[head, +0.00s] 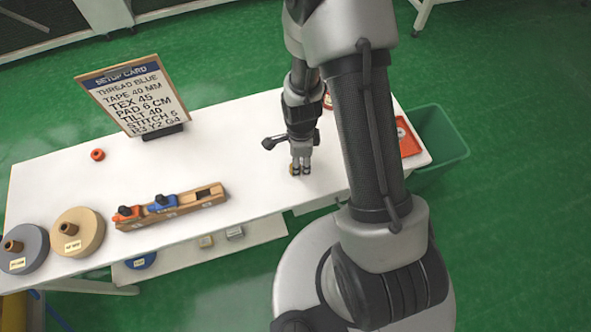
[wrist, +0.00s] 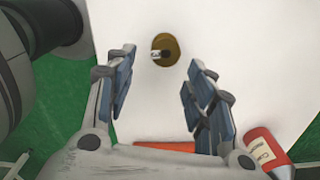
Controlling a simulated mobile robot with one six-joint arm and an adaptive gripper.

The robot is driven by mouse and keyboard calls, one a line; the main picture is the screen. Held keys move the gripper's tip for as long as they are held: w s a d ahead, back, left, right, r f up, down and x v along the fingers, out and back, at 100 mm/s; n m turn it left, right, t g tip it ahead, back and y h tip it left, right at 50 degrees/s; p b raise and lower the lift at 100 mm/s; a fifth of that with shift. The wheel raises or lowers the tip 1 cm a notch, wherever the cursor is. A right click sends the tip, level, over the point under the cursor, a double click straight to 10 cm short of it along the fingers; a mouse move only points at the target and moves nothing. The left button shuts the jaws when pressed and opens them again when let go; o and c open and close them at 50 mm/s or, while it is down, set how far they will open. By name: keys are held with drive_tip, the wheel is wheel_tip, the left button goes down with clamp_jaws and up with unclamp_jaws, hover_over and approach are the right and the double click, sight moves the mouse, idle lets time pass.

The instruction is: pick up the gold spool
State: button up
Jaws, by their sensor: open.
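The gold spool (wrist: 172,44) stands on the white table in the wrist view, a round brown-gold disc with a dark hole and a small pale part at its centre. My gripper (wrist: 162,60) is open and empty. Its two blue-padded fingers lie to the left and right of the spool in the picture, with the spool near the tips and a gap on each side. I cannot tell how far above the table the tips are. In the head view my gripper (head: 300,172) points down at the table and hides most of the spool.
The white table (head: 245,135) holds a setup card (head: 130,95), an orange spool (head: 98,155), a wooden rack (head: 185,208) with orange and blue pieces, and grey (head: 35,240) and tan discs (head: 90,222). A red bottle (wrist: 263,146) lies near the right finger. A green bin (head: 440,135) is at right.

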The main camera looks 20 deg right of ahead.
drive_tip(key=f, duration=0.2)
drive_tip(key=f+b, duration=0.2)
drive_tip(key=f, duration=0.1)
drive_tip(key=shift+w+a+f, duration=0.3)
drive_tip(key=shift+f, duration=0.05)
drive_tip(key=shift+r, duration=0.1)
drive_tip(key=c, duration=1)
